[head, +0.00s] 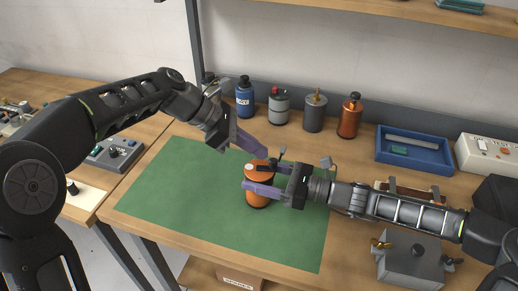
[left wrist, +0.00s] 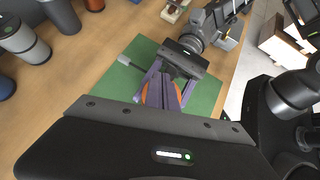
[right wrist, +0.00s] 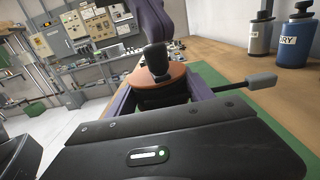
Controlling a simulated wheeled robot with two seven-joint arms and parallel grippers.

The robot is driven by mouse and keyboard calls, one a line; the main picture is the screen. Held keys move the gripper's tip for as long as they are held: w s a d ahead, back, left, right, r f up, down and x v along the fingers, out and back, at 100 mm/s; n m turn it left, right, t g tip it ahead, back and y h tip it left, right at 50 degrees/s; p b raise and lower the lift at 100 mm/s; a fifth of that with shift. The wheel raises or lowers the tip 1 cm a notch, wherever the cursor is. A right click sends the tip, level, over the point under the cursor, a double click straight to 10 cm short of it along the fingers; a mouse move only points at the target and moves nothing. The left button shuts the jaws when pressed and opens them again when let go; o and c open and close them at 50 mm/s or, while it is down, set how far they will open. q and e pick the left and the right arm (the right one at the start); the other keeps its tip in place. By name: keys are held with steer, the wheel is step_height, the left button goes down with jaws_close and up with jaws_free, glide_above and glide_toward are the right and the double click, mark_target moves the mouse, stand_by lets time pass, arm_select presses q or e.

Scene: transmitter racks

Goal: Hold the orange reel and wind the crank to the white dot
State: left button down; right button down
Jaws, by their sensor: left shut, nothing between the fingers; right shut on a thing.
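The orange reel (head: 259,198) stands upright on the green mat (head: 180,195). My right gripper (head: 262,188) is shut on the reel, with its purple fingers on both sides of the body. A black crank knob (right wrist: 156,58) stands on the orange top. A pale spot, perhaps the white dot, shows on the top's left side (head: 249,167). A dark stalk with a grey end (right wrist: 260,80) juts out beside the reel. My left gripper (head: 263,153) is shut and empty, its purple fingertips close above and behind the knob; I cannot tell if they touch. In the left wrist view the fingers hide most of the reel.
A blue bottle (head: 245,98), a grey canister (head: 279,107), a dark canister (head: 314,112) and an orange bottle (head: 350,117) line the back. A blue tray (head: 440,163) and a grey box (head: 410,262) are at right. The mat's left part is clear.

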arm_select(q)
steer(key=v, duration=1.1)
steer(key=c, duration=2.2)
jaws_free()
steer(key=shift+a+r, duration=0.1)
steer(key=shift+a, duration=0.05)
